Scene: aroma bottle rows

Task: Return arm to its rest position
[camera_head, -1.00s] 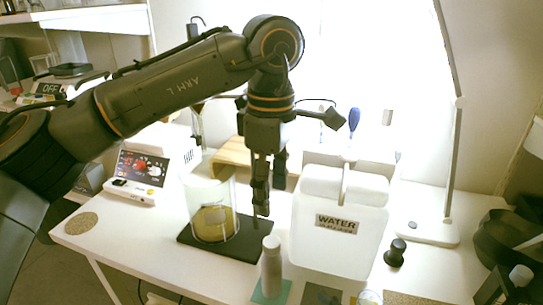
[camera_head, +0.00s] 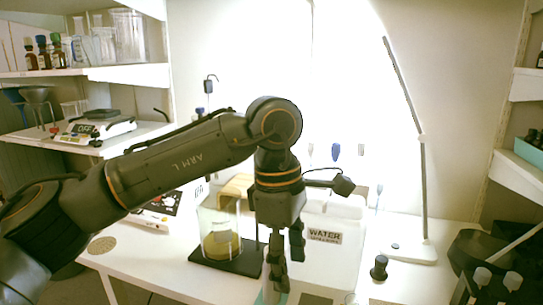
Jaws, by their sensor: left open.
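My left arm (camera_head: 185,160) reaches in from the left, its elbow raised and its forearm pointing down. My left gripper (camera_head: 284,272) is open, fingers down, at the front of the white table (camera_head: 140,262). A pale bottle (camera_head: 266,275) on a teal square shows as a sliver beside the fingers and is mostly hidden by them. I cannot tell whether they touch. My right gripper is not in view.
A glass beaker (camera_head: 219,242) with yellowish contents stands on a black pad (camera_head: 238,264), left of the gripper. A white WATER container (camera_head: 343,262) stands close on the right, with a black knob-like object (camera_head: 379,267) and lamp base (camera_head: 411,250) beyond. Shelves hold glassware at upper left.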

